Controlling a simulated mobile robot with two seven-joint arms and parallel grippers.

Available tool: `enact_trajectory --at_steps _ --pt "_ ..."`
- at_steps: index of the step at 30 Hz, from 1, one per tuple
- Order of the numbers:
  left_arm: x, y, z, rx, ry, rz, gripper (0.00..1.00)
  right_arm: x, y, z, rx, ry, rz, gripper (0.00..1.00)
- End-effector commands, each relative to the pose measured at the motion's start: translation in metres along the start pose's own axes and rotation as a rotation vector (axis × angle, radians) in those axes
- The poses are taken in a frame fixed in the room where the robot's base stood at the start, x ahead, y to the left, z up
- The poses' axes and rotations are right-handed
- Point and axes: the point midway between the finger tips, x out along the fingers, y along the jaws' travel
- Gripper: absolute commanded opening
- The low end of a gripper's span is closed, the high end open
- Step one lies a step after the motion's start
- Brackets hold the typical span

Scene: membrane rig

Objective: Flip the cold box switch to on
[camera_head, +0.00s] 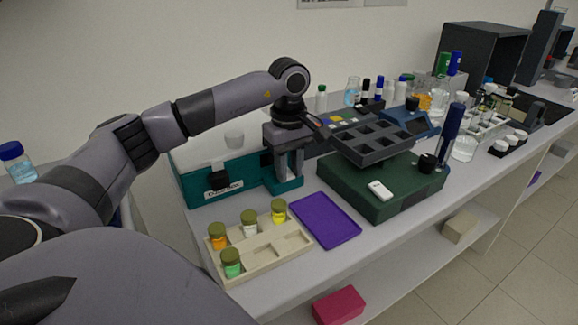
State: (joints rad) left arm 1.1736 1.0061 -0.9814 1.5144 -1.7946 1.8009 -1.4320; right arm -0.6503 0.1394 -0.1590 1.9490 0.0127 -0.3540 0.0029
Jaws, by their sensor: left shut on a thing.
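A teal box (192,190) with a white label on its front stands at the back left of the bench. The label is too small to read surely, so I cannot tell whether this is the cold box. My left gripper (289,178) points down at the right end of the teal box, its fingers close together. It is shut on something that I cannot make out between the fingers. A dark green box (350,187) stands to the right, with a small white switch-like piece (380,189) on top. My right gripper is not in view.
A beige rack (285,248) with several capped vials stands at the front, beside a purple tray (325,219). A grey compartment tray (372,143) sits above the green box. Bottles and racks crowd the bench's back right. A pink box (338,305) lies below.

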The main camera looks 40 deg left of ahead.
Motion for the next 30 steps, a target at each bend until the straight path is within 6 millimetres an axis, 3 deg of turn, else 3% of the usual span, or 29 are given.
enact_trajectory --at_steps 12,25,26,27,30 --pt "-0.0041 0.0002 -0.0078 -0.002 -0.257 -0.002 0.00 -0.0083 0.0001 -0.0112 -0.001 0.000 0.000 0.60" --pt "-0.0044 0.0003 -0.0084 0.001 -0.292 0.001 0.00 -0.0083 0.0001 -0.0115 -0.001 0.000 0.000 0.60" --pt "-0.0044 0.0003 -0.0085 0.001 -0.292 0.001 0.37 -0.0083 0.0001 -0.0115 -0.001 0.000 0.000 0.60" --pt "-0.0044 0.0003 -0.0085 0.001 -0.292 0.001 0.50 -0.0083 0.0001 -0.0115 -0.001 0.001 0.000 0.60" --pt "-0.0043 0.0003 -0.0086 0.000 -0.291 0.001 0.53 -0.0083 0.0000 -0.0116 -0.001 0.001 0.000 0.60"
